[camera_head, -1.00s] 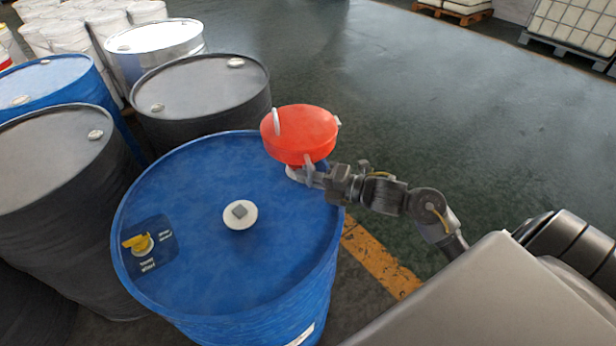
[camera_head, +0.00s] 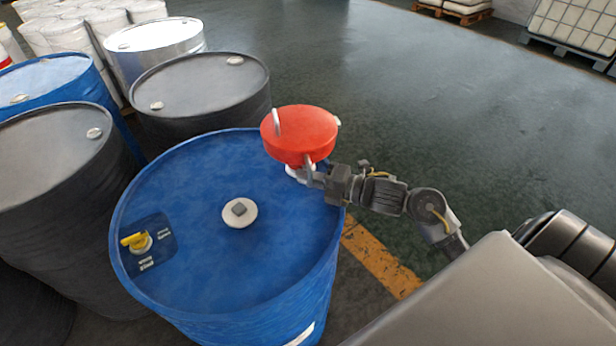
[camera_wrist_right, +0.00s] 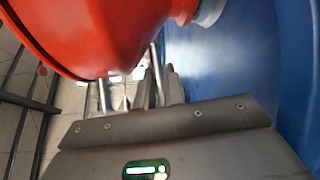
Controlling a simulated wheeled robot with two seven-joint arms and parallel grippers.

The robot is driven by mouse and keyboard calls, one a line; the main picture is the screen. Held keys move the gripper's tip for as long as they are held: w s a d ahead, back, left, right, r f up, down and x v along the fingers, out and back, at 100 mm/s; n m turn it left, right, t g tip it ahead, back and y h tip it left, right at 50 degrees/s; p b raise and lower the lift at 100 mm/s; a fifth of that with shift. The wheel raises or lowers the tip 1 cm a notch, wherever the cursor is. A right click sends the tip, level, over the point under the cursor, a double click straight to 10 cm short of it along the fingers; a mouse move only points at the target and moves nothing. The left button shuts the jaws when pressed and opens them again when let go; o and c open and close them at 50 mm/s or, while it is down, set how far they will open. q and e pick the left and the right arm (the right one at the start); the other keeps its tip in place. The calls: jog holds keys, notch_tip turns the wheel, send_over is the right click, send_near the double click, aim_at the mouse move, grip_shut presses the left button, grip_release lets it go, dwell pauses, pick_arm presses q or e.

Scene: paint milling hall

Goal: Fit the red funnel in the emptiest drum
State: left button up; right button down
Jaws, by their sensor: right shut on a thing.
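The red funnel (camera_head: 300,134) is upright over the right rim of the near blue drum (camera_head: 200,270). My right gripper (camera_head: 310,172) is shut on it from the right, below its wide bowl. A white part under the bowl sits at the drum's right edge; I cannot tell whether it belongs to the drum or the funnel. In the right wrist view the funnel (camera_wrist_right: 100,30) fills the upper left, beside the blue drum (camera_wrist_right: 250,70). The drum's top has a white bung (camera_head: 239,213) at its middle and a yellow tap fitting (camera_head: 137,241) on its left. My left gripper is out of view.
Dark drums (camera_head: 205,85) (camera_head: 45,155), another blue drum (camera_head: 45,80) and a silver drum (camera_head: 155,38) stand close behind and left. White pails (camera_head: 65,38) stand at the back left. The floor (camera_head: 430,100) to the right is open, with a yellow line (camera_head: 380,258).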

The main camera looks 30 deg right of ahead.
jog(key=shift+r+p, duration=0.95)
jog(key=shift+r, duration=0.4)
jog(key=shift+f, duration=0.15)
jog(key=shift+f+b, duration=0.5)
jog(key=shift+b, duration=0.15)
jog(key=shift+f+b, duration=0.7)
jog(key=shift+r, duration=0.15)
jog(key=shift+r+p, duration=1.05)
jog(key=shift+r, duration=0.15)
jog(key=shift+f, duration=0.15)
